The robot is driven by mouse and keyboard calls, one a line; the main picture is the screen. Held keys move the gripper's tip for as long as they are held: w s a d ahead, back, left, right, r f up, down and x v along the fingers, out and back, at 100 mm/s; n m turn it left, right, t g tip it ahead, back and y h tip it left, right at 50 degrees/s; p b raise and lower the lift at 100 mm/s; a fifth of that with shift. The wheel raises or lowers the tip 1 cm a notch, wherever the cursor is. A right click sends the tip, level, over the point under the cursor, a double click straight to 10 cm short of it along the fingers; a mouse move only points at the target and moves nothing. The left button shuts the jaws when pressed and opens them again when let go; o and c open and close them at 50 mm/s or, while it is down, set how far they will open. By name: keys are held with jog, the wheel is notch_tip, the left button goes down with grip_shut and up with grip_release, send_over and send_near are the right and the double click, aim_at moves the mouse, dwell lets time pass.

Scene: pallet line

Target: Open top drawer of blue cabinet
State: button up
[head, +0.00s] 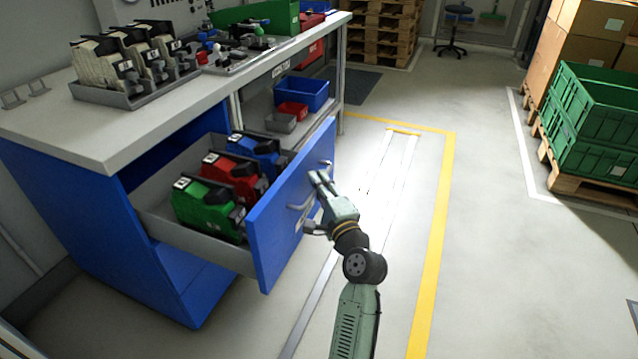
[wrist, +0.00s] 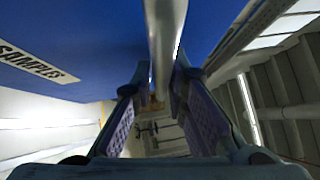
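The blue cabinet (head: 165,255) stands under a grey worktop at the left. Its top drawer (head: 268,232) is pulled well out and shows its grey inside. Green, red and blue devices with black parts lie in it. The drawer's metal handle (head: 300,207) is on the blue front; in the wrist view the handle bar (wrist: 166,35) runs between my fingers. My gripper (head: 319,178) is at the handle, with its fingers closed in on both sides of the bar. The exact contact at the fingertips is partly hidden. A "SAMPLES" label (wrist: 38,65) shows on the blue front.
Devices in a grey tray (head: 130,95) stand on the worktop (head: 60,130). Small blue, red and grey bins sit on a shelf behind the drawer. Green crates (head: 590,120) on pallets stand at the right. The floor right of the drawer is clear, with a yellow line (head: 436,235).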

jog(key=o, duration=0.3)
jog(key=v, duration=1.2)
dwell(0.3)
